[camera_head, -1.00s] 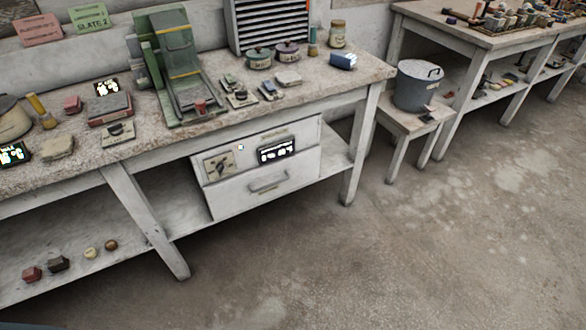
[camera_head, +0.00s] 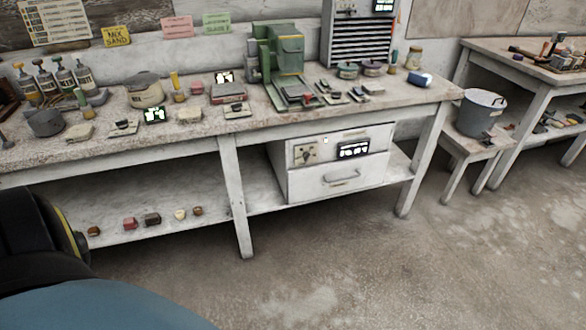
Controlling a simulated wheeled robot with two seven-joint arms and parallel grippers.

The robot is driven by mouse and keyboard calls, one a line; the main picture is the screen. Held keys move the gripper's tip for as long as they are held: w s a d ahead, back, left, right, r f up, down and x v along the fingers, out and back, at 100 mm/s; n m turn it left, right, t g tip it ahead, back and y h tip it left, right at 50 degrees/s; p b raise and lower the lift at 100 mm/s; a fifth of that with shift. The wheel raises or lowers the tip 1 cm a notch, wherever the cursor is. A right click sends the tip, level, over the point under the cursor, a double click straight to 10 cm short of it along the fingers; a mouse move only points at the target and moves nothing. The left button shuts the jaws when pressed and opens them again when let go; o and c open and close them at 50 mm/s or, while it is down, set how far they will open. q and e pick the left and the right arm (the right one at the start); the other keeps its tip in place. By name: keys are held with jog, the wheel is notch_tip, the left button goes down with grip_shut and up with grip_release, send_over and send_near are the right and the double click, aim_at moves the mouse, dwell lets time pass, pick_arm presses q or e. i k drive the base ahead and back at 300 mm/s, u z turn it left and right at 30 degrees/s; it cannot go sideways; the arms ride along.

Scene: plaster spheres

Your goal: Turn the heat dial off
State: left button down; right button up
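A white box unit (camera_head: 340,183) with a drawer handle sits under the workbench, on the lower shelf. Its front panel has a dark dial (camera_head: 306,152) on a beige plate at the left and a lit display (camera_head: 354,150) at the right. The dial's label and exact setting are too small to read. Part of another control panel shows on the tall slatted cabinet (camera_head: 360,45) at the top edge. Neither gripper is in view. A dark part of my own arm shows at the lower left, well apart from the white unit.
The workbench (camera_head: 180,142) carries a green machine (camera_head: 280,55), pots and small tools. Small blocks and balls lie on its lower shelf. A bench leg (camera_head: 234,200) stands left of the white unit. A grey bucket (camera_head: 480,112) sits on a stool at right. The floor in front is clear.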

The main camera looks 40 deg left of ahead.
aim_at(306, 155)
jog(key=u, duration=1.45)
